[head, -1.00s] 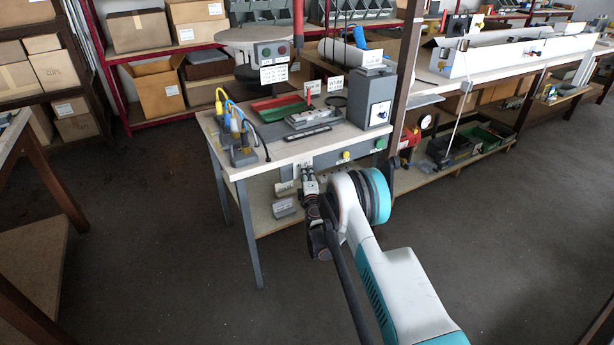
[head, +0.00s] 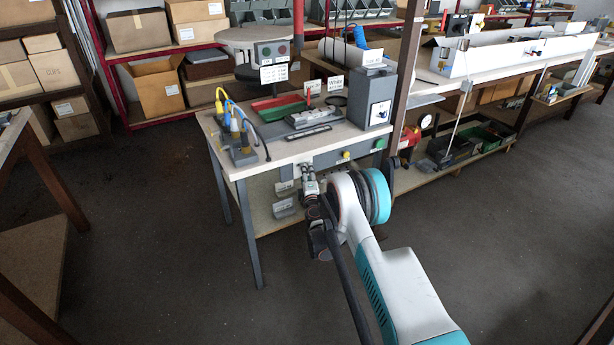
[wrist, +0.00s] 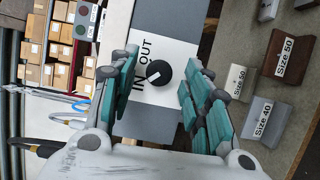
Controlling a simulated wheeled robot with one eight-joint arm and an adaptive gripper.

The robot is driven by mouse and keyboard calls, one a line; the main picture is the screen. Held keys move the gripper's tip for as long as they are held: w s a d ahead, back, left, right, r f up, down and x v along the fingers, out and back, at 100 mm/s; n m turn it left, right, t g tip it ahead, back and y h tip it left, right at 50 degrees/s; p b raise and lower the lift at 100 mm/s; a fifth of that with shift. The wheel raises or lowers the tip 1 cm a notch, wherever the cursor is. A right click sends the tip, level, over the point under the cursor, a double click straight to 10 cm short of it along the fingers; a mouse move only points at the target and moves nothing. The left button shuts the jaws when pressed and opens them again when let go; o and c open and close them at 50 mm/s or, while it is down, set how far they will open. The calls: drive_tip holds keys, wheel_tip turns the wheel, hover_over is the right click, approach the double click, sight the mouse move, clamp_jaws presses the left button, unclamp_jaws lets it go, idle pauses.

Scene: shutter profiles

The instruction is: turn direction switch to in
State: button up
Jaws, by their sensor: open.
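The direction switch is a round black knob (wrist: 158,73) on a white plate (wrist: 167,52) marked IN and OUT in the wrist view. A pale pointer mark on the knob shows, but its exact setting is hard to tell. My gripper (wrist: 158,95) is open, with its teal fingers on either side of the knob and apart from it. In the head view my gripper (head: 310,190) is at the front edge of the workbench (head: 225,168), and the knob is hidden there behind my gripper and arm.
A yellow button (head: 346,155) and a green button (head: 379,144) sit on the bench's front panel to the right. Labelled size blocks (wrist: 268,121) lie on the lower shelf. Yellow and blue plugs (head: 236,128) stand on the bench's left corner.

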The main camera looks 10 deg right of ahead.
drive_tip(key=s, duration=0.7)
drive_tip(key=shift+s+a, duration=0.25)
drive_tip(key=shift+a, duration=0.05)
drive_tip(key=s+d+r+m+g+h, duration=0.1)
drive_tip(key=s+d+r+m, duration=0.15)
drive_tip(key=r, duration=0.65)
drive_tip(key=s+d+r+m+g+h, duration=0.1)
drive_tip(key=d+r+m+h, duration=0.15)
drive_tip(key=r, duration=0.65)
drive_tip(key=s+d+r+m+g+h, duration=0.15)
drive_tip(key=r+m, duration=0.25)
drive_tip(key=r, duration=0.4)
drive_tip(key=s+d+r+m+g+y, duration=0.1)
drive_tip(key=s+d+r+m+g, duration=0.1)
drive_tip(key=s+r, duration=0.55)
drive_tip(key=s+a+r+m+g+y, duration=0.1)
drive_tip(key=s+m, duration=0.1)
drive_tip(key=s, duration=0.8)
drive_tip(key=s+r+m+g+y, duration=0.1)
drive_tip(key=s+m+g, duration=0.1)
drive_tip(key=s, duration=0.8)
drive_tip(key=s+a+f+m+g+y, duration=0.1)
drive_tip(key=s+a+f, duration=0.1)
drive_tip(key=s, duration=0.8)
drive_tip(key=s+a+f+m+g+y, duration=0.1)
drive_tip(key=s+a+f+y, duration=0.1)
drive_tip(key=s, duration=0.8)
drive_tip(key=shift+a+f, duration=0.85)
drive_tip(key=shift+a, duration=0.25)
